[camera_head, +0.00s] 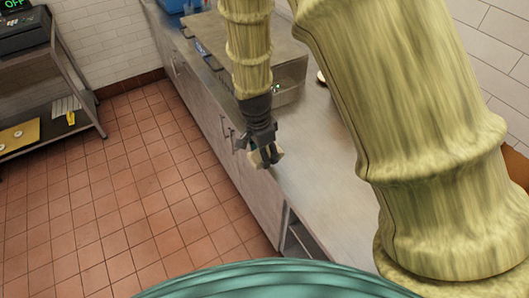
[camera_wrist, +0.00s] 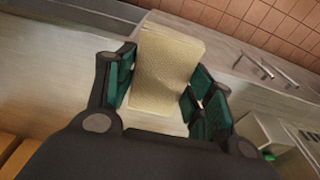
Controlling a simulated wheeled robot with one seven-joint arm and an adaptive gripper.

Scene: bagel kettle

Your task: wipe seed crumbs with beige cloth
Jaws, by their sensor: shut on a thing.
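My gripper (camera_head: 267,158) is near the front edge of the steel counter (camera_head: 318,165). It is shut on the beige cloth (camera_wrist: 165,65). In the wrist view the cloth is a folded, pale, textured block between the green-padded fingers of the gripper (camera_wrist: 160,95). In the head view only a small pale piece of the cloth (camera_head: 279,155) shows beside the fingers. I cannot tell whether the cloth touches the counter. No seed crumbs can be made out in either view; my arm hides part of the counter.
A metal box-like unit (camera_head: 290,92) stands on the counter behind my gripper. A blue container (camera_head: 172,5) is at the far end. Cabinet handles (camera_wrist: 270,70) line the counter front. A shelf rack (camera_head: 50,85) stands at left across open tiled floor (camera_head: 150,200).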

